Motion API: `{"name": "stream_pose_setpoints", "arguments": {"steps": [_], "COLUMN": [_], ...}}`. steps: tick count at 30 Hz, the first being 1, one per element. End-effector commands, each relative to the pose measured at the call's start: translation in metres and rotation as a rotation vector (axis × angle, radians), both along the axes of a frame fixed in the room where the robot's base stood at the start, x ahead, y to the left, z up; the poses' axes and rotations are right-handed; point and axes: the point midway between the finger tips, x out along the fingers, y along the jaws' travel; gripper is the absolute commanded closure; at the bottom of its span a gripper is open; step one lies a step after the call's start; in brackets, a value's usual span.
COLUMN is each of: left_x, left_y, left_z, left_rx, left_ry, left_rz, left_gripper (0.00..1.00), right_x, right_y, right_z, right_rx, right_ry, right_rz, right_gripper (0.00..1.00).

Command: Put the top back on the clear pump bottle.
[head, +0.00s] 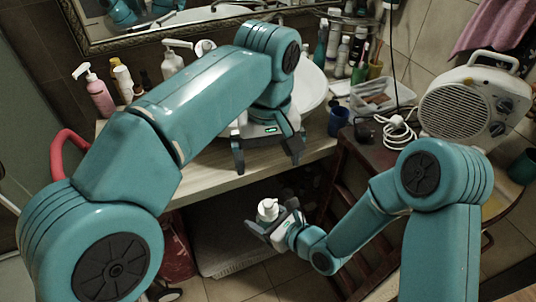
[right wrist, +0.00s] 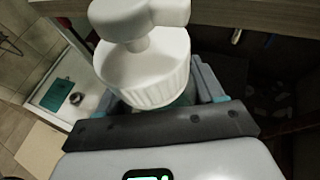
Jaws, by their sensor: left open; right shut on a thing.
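A white pump top (head: 268,207) with a nozzle and a ribbed collar is in my right gripper (head: 271,218), below and in front of the counter edge. In the right wrist view the pump top (right wrist: 146,70) is upright between the fingers; what is beneath the collar is mostly hidden, so I cannot tell whether a bottle body is attached. My left gripper (head: 267,168) is open and empty, pointing down at the counter's front edge, above the right gripper. I cannot make out a clear bottle standing open; my left arm hides part of the counter.
A pink pump bottle (head: 97,95), a pale pump bottle (head: 171,64) and other bottles stand at the counter's (head: 213,178) back left. The basin (head: 310,88) is behind my left gripper. Tubes, a clear box (head: 380,97) and a fan heater (head: 466,108) are at the right.

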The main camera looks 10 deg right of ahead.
Motion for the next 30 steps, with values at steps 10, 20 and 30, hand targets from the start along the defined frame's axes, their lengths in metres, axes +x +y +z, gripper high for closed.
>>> {"name": "stream_pose_setpoints", "arguments": {"steps": [10, 20, 30], "left_x": [0.0, 0.04, 0.029], "left_y": [0.0, 0.03, 0.114], "left_z": [-0.001, -0.107, -0.27], "left_rx": [-0.001, -0.131, -0.339], "left_ry": [0.0, -0.01, -0.14], "left_rz": [0.0, -0.018, 0.074], "left_gripper": [0.0, 0.0, 0.0], "right_x": [0.0, 0.0, 0.0], "right_y": [0.0, 0.0, 0.0], "right_z": [0.0, 0.0, 0.0], "right_rx": [0.001, 0.001, 0.001], "right_ry": [-0.001, -0.001, -0.001], "right_rz": [0.0, 0.0, 0.0], "right_gripper": [1.0, 1.0, 1.0]}}
